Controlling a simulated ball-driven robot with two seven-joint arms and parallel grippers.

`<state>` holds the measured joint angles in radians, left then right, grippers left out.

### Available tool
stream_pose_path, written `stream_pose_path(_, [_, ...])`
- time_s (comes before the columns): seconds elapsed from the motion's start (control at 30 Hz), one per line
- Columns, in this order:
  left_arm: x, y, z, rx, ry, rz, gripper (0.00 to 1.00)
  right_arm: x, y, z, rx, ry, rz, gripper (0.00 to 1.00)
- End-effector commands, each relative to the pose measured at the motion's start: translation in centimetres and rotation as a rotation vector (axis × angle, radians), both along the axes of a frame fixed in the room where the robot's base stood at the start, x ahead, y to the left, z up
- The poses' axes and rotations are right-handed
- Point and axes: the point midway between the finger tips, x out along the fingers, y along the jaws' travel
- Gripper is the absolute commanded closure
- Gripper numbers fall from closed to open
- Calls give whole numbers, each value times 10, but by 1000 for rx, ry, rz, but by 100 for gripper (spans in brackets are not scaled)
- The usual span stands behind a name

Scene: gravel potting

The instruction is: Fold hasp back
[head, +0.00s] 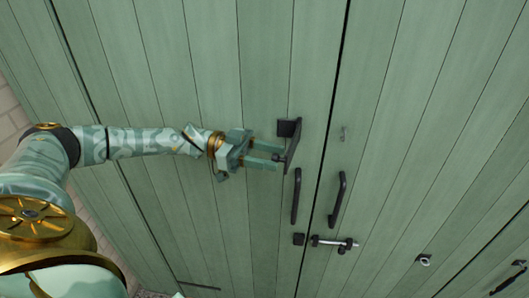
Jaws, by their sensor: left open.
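The dark hasp has a hinge block (287,128) on the left green door (263,60) and a flat strap (295,142) that shows as a narrow slanting plate at its right, seemingly standing out from the door. A small grey staple (343,133) is on the right door, apart from the strap. My left gripper (280,157) is open, its two green fingers pointing right. The fingertips are at the left side of the strap, below the hinge block. I cannot tell whether they touch it. My right gripper is not in view.
Two dark pull handles, the left (296,196) and the right (338,199), flank the door gap below the hasp. A sliding bolt (331,242) sits lower on the right door, beside a dark keeper (298,239). A small ring (424,260) is at lower right.

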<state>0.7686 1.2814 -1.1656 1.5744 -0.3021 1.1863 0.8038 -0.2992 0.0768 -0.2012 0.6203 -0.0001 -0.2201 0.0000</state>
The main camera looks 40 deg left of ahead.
Motion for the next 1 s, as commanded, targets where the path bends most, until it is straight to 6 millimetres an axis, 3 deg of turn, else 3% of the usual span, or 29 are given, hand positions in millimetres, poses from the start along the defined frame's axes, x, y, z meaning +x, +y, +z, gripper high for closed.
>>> stream_pose_path(0.17, [-5,16,-3,3,1,3,57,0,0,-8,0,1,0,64])
stream_pose_path(0.5, [-32,101,-6,3,2,5,57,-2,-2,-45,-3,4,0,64])
stream_pose_path(0.7, [-44,139,-4,2,1,3,57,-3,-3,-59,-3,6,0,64])
stream_pose_path(1.0, [-50,155,0,0,0,0,57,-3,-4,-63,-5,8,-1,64])
